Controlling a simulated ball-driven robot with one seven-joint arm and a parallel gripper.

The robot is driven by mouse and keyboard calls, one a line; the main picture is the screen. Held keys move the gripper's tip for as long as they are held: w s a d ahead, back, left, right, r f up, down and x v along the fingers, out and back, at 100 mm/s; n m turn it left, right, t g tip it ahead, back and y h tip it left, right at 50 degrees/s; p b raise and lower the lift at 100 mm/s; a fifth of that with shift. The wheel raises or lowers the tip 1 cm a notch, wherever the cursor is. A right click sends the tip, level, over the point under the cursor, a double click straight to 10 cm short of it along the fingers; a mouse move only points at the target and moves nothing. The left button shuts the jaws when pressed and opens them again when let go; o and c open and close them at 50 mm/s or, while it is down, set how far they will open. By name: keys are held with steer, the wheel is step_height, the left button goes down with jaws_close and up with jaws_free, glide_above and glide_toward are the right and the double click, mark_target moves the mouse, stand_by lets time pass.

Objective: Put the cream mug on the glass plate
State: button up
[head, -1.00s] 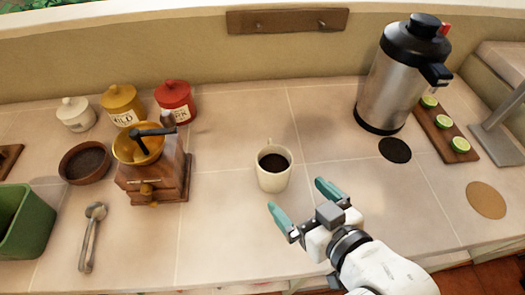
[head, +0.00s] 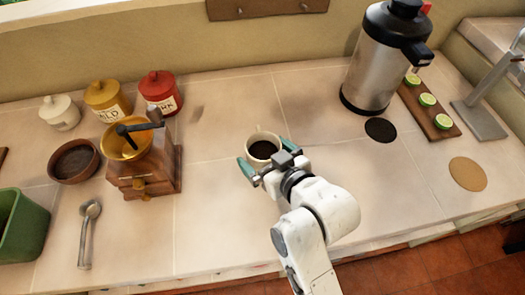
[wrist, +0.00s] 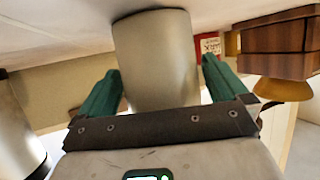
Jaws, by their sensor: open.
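The cream mug (head: 264,134), filled with dark liquid, stands upright on the tiled counter in the head view. My gripper (head: 266,160) is open, with its teal fingers on either side of the mug. In the wrist view the mug (wrist: 157,60) sits between the two open fingers (wrist: 160,85), with a gap showing on the right; contact on the left cannot be told. The mug's lower body is hidden by my gripper in the head view. I can make out no glass plate in either view.
A wooden grinder (head: 146,165) and several lidded jars stand to the left. A steel flask (head: 378,65), a black disc (head: 381,130), a tan disc (head: 467,174) and a board with lime pieces (head: 428,110) are on the right. The counter around the mug is clear.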

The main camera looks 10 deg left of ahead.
mark_target(255, 139)
steer(key=shift+a, duration=0.1)
steer(key=c, duration=1.4)
steer(key=shift+w+r, duration=0.1)
steer(key=shift+r, duration=0.15)
steer(key=shift+c, duration=0.2)
steer(key=shift+r, duration=1.35)
steer(key=s+d+r+p, duration=0.6)
steer(key=s+d+r, duration=0.2)
steer(key=d+r, duration=0.2)
steer(key=shift+d, duration=0.55)
